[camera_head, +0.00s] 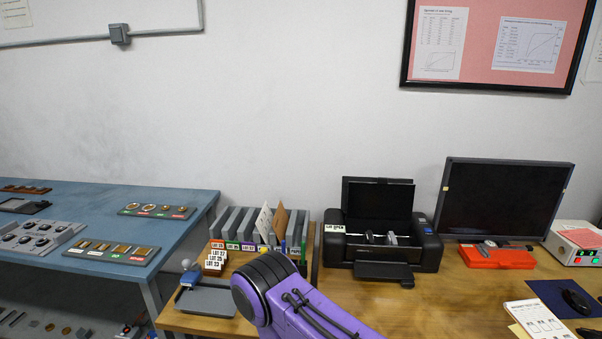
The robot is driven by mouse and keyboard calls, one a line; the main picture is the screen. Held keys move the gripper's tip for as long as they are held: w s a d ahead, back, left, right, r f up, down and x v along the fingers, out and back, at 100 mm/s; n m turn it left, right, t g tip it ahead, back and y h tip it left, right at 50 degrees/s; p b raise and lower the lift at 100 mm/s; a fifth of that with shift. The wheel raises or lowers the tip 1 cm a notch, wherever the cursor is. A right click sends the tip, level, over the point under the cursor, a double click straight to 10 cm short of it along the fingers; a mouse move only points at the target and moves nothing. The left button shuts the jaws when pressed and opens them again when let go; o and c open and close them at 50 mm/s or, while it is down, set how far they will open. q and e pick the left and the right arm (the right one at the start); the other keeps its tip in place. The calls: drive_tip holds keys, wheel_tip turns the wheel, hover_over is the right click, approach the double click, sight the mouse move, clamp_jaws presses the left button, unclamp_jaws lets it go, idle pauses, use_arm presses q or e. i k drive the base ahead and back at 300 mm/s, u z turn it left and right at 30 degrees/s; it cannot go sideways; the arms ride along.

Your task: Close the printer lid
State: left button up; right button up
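The black printer (338,250) stands on the wooden desk against the wall, left of the monitor. Its lid (378,201) is raised upright at the back, so the inside shows. A paper tray (383,271) sticks out at the front. A purple and black arm link of mine comes up from the bottom centre, in front of the desk and left of the printer. Neither gripper shows in the head view.
A dark monitor (505,200) and an orange-red case (497,257) are right of the printer. A grey slotted rack (234,223) holding cards is to its left. A blue bench (95,202) stands at far left. Bare desk (440,305) lies in front.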

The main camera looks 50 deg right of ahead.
sight(381, 199)
drive_tip(key=u, duration=0.35)
drive_tip(key=k, duration=0.8)
drive_tip(key=z, duration=1.15)
